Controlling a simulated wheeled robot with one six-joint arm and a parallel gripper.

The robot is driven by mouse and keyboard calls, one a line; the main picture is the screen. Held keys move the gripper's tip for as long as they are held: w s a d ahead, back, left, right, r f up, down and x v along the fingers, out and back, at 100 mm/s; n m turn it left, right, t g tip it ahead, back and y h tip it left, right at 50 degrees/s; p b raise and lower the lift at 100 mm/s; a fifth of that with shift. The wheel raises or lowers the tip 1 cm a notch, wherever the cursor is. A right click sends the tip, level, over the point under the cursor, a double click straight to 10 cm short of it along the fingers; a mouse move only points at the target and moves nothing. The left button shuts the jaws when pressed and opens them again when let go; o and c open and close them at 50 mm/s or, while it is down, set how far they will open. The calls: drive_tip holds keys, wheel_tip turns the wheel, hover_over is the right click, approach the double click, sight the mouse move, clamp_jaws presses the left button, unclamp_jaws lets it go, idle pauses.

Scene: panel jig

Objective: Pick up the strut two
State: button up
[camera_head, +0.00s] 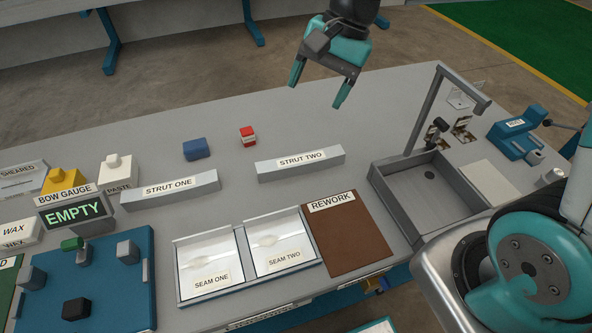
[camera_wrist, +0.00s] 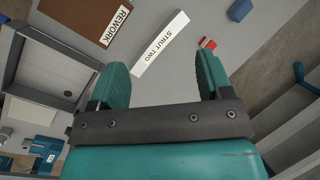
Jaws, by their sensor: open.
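Strut two is a long grey bar (camera_head: 300,165) with a white label reading STRUT TWO, lying on the grey table in the head view. It also shows in the wrist view (camera_wrist: 160,45), slanting between and beyond my fingertips. My gripper (camera_head: 319,91) is open and empty, its teal fingers pointing down. It is above the table, behind and above strut two in the head view, apart from it. In the wrist view the open fingers (camera_wrist: 162,75) frame part of the strut.
A similar bar, strut one (camera_head: 170,190), lies to the left. A red block (camera_head: 247,136) and a blue block (camera_head: 196,149) sit behind. The brown rework mat (camera_head: 350,235) and seam trays (camera_head: 208,267) lie in front.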

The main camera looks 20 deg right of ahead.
drive_tip(key=w+d+f+m+b, duration=0.1)
drive_tip(key=w+d+f+m, duration=0.35)
drive_tip(key=f+m, duration=0.2)
drive_tip(key=w+d+f+m+b, duration=0.2)
drive_tip(key=w+d+f+m, duration=0.1)
drive_tip(key=w+f+m, duration=0.3)
drive_tip(key=n+p, duration=0.1)
drive_tip(key=p, duration=0.1)
approach(302, 158)
drive_tip(key=x, duration=0.5)
drive_tip(key=shift+w+f, duration=0.1)
drive_tip(key=shift+w, duration=0.05)
drive_tip(key=shift+p+x, duration=0.7)
drive_tip(key=shift+x, duration=2.25)
drive_tip(key=c, duration=1.2)
